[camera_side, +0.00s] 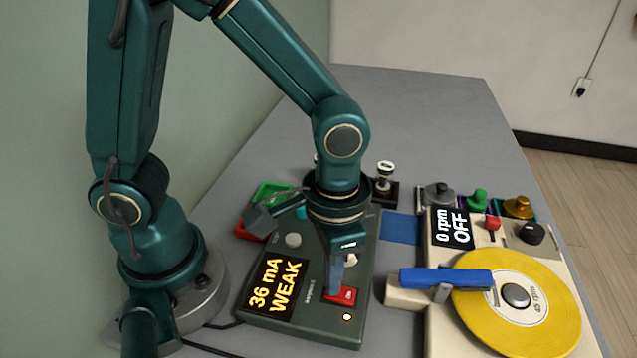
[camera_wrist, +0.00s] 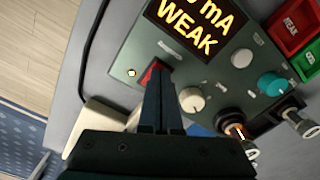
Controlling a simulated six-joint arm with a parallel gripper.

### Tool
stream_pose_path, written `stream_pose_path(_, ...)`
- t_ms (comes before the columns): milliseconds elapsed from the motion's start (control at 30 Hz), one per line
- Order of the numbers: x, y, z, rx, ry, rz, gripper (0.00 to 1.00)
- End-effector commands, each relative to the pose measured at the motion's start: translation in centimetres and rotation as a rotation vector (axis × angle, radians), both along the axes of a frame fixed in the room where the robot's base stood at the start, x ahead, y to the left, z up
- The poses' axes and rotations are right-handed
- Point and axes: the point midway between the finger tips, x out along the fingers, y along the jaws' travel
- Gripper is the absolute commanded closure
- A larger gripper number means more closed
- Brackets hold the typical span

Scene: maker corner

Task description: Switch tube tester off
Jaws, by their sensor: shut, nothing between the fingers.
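The tube tester (camera_side: 321,322) is a dark green box on the grey table, below my gripper. Its display (camera_side: 276,288) reads "36 mA WEAK", and a small lamp (camera_side: 347,317) on it is lit. A red rocker switch (camera_side: 346,296) sits near the lamp, and it also shows in the wrist view (camera_wrist: 152,72). My gripper (camera_side: 335,290) is shut and empty, pointing down with its fingertips at the red switch. In the wrist view the fingers (camera_wrist: 158,75) hide part of the switch. I cannot tell whether they touch it.
Red and green trays (camera_wrist: 292,30) lie beside the tester. Knobs and a glowing tube (camera_wrist: 236,131) stand on its panel. The table's far part is clear.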

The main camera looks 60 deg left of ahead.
Motion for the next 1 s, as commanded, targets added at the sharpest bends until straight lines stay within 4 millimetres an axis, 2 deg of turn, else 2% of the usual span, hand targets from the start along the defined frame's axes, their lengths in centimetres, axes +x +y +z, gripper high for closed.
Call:
stream_pose_path(467,0.0,0.0,-0.3,-0.001,-0.002,0.000,1.00)
stream_pose_path(1000,0.1,0.0,3.6,-0.002,-0.004,0.000,1.00)
